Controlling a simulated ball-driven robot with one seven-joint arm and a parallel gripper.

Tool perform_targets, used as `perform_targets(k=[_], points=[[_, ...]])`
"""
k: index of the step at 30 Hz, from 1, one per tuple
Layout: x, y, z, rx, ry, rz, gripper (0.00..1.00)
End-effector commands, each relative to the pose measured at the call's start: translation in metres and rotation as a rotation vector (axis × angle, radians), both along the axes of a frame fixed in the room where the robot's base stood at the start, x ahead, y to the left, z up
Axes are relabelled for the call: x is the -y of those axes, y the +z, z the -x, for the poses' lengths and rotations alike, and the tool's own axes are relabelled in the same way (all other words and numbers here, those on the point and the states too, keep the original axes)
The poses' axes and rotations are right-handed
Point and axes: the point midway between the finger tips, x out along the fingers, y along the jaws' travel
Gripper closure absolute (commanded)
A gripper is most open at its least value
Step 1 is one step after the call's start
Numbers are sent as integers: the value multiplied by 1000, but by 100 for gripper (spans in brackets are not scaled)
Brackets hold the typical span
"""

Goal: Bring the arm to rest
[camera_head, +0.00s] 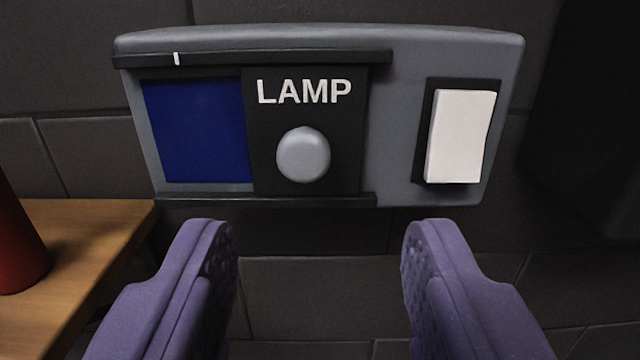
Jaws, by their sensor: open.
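My gripper (318,235) shows at the bottom of the picture as two purple fingers spread wide apart. It is open, with nothing between the fingers. It is below and in front of a grey wall panel (405,90), not visibly touching it. The panel carries a dark sliding cover (350,120) marked LAMP with a round grey knob (303,155). A dark blue window (197,130) lies left of the cover. A white rocker switch (460,136) sits at the panel's right.
A wooden surface (100,240) is at the lower left, with a red object (15,240) standing on it, partly cut off by the picture edge. A dark tiled wall (300,290) is behind. A large dark shape (585,120) fills the right edge.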

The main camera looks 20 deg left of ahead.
Motion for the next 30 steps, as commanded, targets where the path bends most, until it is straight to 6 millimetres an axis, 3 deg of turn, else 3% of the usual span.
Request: perform_targets(k=[5,8,12,18,24,30], points=[[21,-35,2,-24,-42,8,48],[44,-65,7,-54,-86,16,48],[80,-104,22,-107,-152,27,48],[122,-149,52,-175,-230,31,48],[144,-167,74,-218,-269,32,48],[147,-164,78,-226,-276,31,48]])
